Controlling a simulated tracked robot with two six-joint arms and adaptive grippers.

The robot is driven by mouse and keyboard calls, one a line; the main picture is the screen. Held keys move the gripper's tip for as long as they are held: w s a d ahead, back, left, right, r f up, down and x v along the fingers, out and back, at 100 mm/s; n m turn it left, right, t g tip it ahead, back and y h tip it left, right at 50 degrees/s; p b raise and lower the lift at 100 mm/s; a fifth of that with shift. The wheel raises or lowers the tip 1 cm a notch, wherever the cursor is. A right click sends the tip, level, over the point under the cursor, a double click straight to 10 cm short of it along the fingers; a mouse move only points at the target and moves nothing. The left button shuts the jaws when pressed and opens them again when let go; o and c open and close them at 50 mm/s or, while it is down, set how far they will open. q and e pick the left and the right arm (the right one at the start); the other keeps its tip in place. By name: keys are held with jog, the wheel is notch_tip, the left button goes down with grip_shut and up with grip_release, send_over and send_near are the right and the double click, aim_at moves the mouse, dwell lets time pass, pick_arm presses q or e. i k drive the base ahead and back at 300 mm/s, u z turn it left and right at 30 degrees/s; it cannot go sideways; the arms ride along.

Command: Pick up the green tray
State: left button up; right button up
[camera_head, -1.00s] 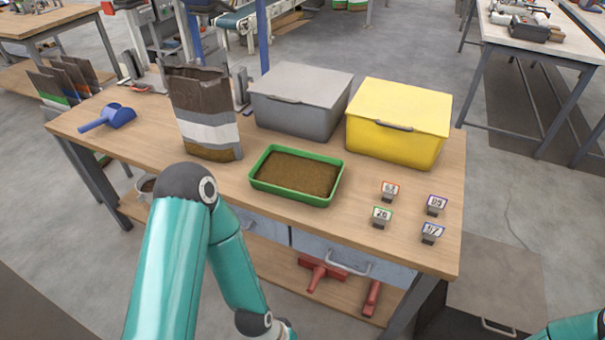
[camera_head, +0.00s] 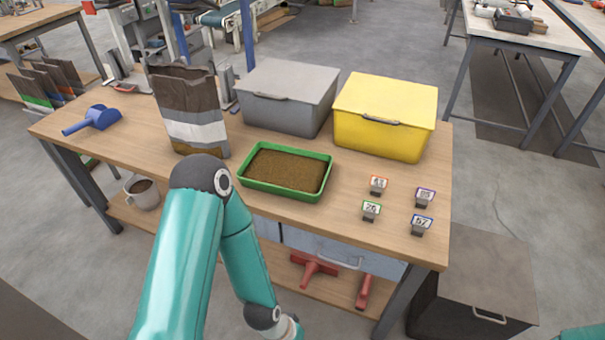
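The green tray (camera_head: 268,191) lies flat on the wooden workbench, filled with brown pellets (camera_head: 287,171). It stands right of the open bag and in front of the grey bin. My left arm comes in from the bottom left and bends down in front of the bench, apart from the tray. Its gripper is out of the picture below. Only a small teal piece of my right arm shows at the bottom right corner. Its gripper is not in view.
A blue scoop (camera_head: 96,118) lies at the left. Small number tags (camera_head: 371,209) stand right of the tray. Red tools (camera_head: 316,268) lie on the lower shelf.

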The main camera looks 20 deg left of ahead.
aim_at(289, 172)
jog(key=u, duration=0.5)
jog(key=i, duration=0.15)
jog(key=z, duration=2.45)
jog(key=k, duration=1.55)
jog(key=u, duration=1.05)
jog(key=i, duration=1.05)
